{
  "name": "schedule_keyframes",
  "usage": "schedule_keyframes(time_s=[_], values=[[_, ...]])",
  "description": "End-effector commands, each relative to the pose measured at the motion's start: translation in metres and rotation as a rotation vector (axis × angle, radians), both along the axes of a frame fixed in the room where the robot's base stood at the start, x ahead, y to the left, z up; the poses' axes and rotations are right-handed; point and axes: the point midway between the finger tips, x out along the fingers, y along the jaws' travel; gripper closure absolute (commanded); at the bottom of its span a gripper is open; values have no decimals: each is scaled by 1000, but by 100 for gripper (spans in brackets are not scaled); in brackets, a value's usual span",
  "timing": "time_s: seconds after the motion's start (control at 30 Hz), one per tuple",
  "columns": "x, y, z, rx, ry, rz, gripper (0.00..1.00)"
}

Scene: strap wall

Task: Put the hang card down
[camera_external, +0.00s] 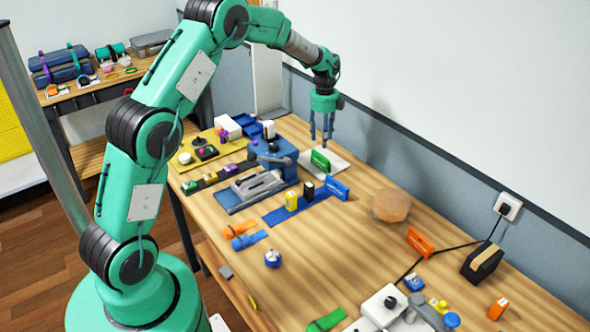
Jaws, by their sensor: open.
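My gripper (322,141) points down above the back of the workbench, with its fingers apart. Just below the fingertips a green card (320,160) stands on a white pad (338,163). I cannot tell whether the fingertips touch it. A blue card (337,188) stands at the end of a blue strip, and an orange card (419,242) is farther right. I cannot tell for certain which of these is the hang card; the green one is closest to my gripper.
A blue vise-like fixture (272,157) stands left of the pad. A translucent orange-brown lump (391,205) sits on the bench (350,240) to the right. A black box (482,262) with a cable is near the wall socket (508,206). Several small parts lie at the front.

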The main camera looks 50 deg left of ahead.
Motion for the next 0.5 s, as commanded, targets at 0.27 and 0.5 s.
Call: schedule_keyframes(time_s=[0.27, 0.5], values=[[-1, -2, 5, 1, -3, 9, 57], [-14, -20, 44, 6, -30, 86, 57]])
